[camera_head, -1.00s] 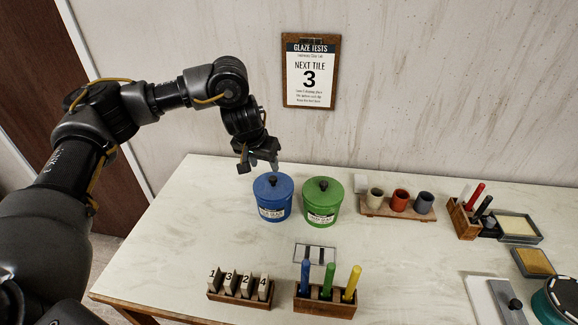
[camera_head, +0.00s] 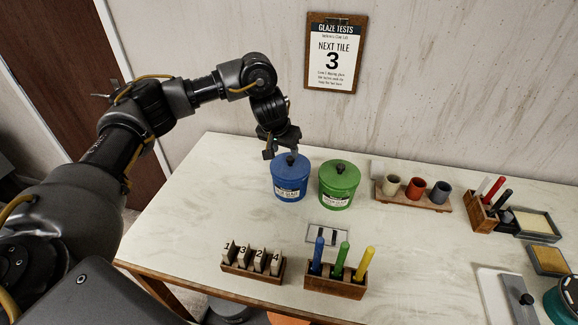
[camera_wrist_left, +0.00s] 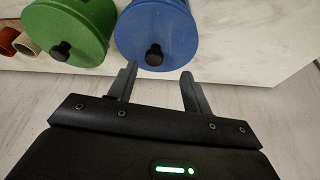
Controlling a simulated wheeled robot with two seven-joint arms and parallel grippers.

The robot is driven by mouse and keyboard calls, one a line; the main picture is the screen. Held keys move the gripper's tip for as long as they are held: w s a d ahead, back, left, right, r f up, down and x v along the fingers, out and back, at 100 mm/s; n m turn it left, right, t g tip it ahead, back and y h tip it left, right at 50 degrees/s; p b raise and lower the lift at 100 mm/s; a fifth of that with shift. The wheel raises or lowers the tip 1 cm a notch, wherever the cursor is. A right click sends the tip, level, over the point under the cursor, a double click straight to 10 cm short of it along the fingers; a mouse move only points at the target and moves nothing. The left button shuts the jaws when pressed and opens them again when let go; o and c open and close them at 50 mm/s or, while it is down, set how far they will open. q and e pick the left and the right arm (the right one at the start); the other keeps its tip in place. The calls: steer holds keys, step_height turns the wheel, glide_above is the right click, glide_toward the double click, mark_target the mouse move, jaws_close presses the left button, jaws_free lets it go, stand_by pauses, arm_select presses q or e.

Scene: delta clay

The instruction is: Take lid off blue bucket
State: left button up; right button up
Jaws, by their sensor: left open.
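The blue bucket (camera_head: 289,187) stands upright on the table, with its blue lid (camera_head: 291,163) on and a black knob on top. In the left wrist view the blue lid (camera_wrist_left: 158,36) and its knob (camera_wrist_left: 154,55) lie just beyond my fingertips. My left gripper (camera_head: 281,150) is open and empty, above and behind the lid; in the left wrist view its two fingers (camera_wrist_left: 159,78) point toward the knob from either side, apart from it. The green bucket (camera_head: 337,189), also lidded with a black knob, stands close to the right of the blue one. My right gripper is not in view.
Numbered tiles in a rack (camera_head: 252,264) and a wooden block with colored handles (camera_head: 336,285) stand in front. Small cups on a board (camera_head: 413,192) and a tool holder (camera_head: 484,213) are at right. The table is clear left of the blue bucket.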

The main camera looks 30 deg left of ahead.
mark_target(290, 158)
arm_select(q)
steer(key=x, duration=0.2)
steer(key=d+x, duration=0.1)
steer(key=x, duration=0.2)
steer(key=shift+b, duration=0.4)
steer(key=shift+f, duration=0.1)
steer(key=shift+s+a+r, duration=0.15)
steer(key=shift+s+r, duration=0.05)
steer(key=shift+w, duration=0.15)
steer(key=c, duration=1.1)
steer(key=shift+o, duration=0.2)
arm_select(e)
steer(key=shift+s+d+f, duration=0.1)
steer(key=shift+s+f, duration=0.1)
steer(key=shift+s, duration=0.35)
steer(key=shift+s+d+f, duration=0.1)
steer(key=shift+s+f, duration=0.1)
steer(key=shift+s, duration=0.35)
